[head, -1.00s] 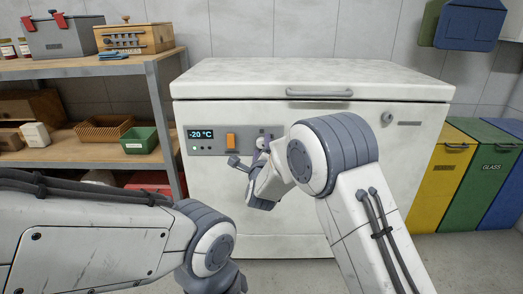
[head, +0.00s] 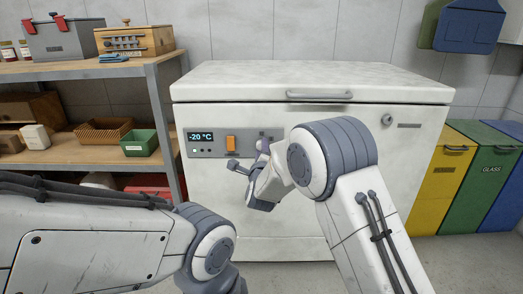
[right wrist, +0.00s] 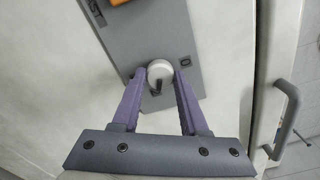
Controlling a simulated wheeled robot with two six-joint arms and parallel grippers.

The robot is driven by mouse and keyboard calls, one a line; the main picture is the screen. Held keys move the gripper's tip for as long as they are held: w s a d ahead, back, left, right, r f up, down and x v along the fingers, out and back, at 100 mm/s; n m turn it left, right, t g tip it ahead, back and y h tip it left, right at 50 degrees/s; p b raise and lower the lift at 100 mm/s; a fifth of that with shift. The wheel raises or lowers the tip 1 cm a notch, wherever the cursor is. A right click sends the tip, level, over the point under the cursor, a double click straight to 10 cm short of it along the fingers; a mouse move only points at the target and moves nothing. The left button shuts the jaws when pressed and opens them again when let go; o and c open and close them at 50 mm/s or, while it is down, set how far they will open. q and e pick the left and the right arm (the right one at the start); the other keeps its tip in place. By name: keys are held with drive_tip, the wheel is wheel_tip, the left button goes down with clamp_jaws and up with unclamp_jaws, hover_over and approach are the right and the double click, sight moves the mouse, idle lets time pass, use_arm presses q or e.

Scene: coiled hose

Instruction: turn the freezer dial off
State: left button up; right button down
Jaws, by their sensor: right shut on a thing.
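The freezer dial (right wrist: 159,70) is a small white round knob with a dark pointer mark on the grey control panel (right wrist: 150,28). In the right wrist view its pointer mark faces towards the bottom of the picture, and a "0" label shows to its right. My right gripper (right wrist: 160,78) is shut on the dial, with a purple finger at each side. In the head view the fingers hide most of the dial. The white chest freezer (head: 380,165) has its lid closed, and its display (head: 201,136) reads -20 °C. My left gripper is out of view.
An orange switch (head: 231,143) sits on the panel left of the dial. A shelf (head: 80,66) with boxes and baskets stands at the left. Yellow (head: 451,185) and green bins stand at the right. The lid handle (head: 320,95) juts out above the panel.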

drive_tip(key=shift+n+p, duration=3.95)
drive_tip(key=shift+n, duration=7.55)
drive_tip(key=shift+f, duration=0.1)
drive_tip(key=shift+c, duration=2.1)
unclamp_jaws()
drive_tip(key=s+p, duration=0.2)
drive_tip(key=s, duration=0.8)
drive_tip(key=shift+s, duration=0.3)
